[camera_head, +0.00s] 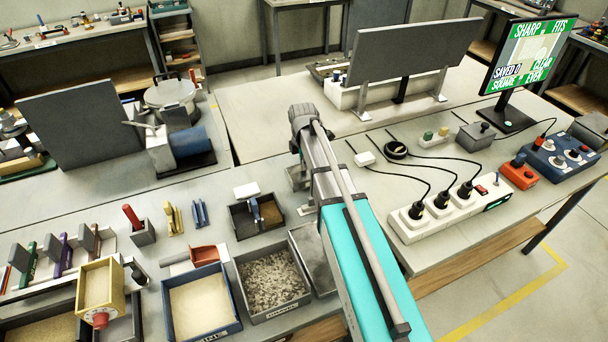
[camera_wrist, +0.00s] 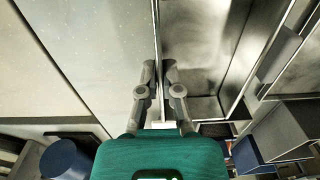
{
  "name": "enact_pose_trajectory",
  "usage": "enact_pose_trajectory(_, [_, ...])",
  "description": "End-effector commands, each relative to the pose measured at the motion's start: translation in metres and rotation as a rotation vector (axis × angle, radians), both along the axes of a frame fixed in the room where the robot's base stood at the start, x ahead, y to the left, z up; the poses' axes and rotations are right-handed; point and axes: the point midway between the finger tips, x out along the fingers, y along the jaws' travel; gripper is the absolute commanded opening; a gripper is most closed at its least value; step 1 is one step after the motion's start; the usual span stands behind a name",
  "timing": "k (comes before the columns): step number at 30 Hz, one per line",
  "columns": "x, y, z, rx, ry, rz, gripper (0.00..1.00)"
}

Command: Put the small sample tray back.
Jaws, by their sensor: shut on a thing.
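My gripper (camera_wrist: 159,72) shows in the wrist view, its two grey fingers closed on a thin upright wall. That wall is one side of a shiny metal tray (camera_wrist: 205,45), which I take to be the small sample tray. The tray's bare inside lies to the right of the fingers and its far end runs out of the picture's top. In the head view my arm hides most of the gripper and whatever it holds. I cannot tell whether the tray is resting on something or lifted.
In the head view, a gravel bin (camera_head: 248,308), a blue-rimmed sand bin (camera_head: 237,324) and a small divided tray (camera_head: 238,238) stand left of my arm. A power strip (camera_head: 405,232) with cables lies to the right. The pale bench (camera_head: 265,115) behind is mostly clear.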

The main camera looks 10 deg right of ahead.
Motion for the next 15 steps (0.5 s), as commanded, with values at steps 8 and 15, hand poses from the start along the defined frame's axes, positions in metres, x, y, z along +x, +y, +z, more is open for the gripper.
enact_pose_trajectory(8, [0.0005, 0.0, -0.0003, 0.0, 0.0, 0.0, 0.0])
enact_pose_trajectory(15, [0.0044, -0.0004, -0.006, 0.0, 0.0, 0.001, 0.0])
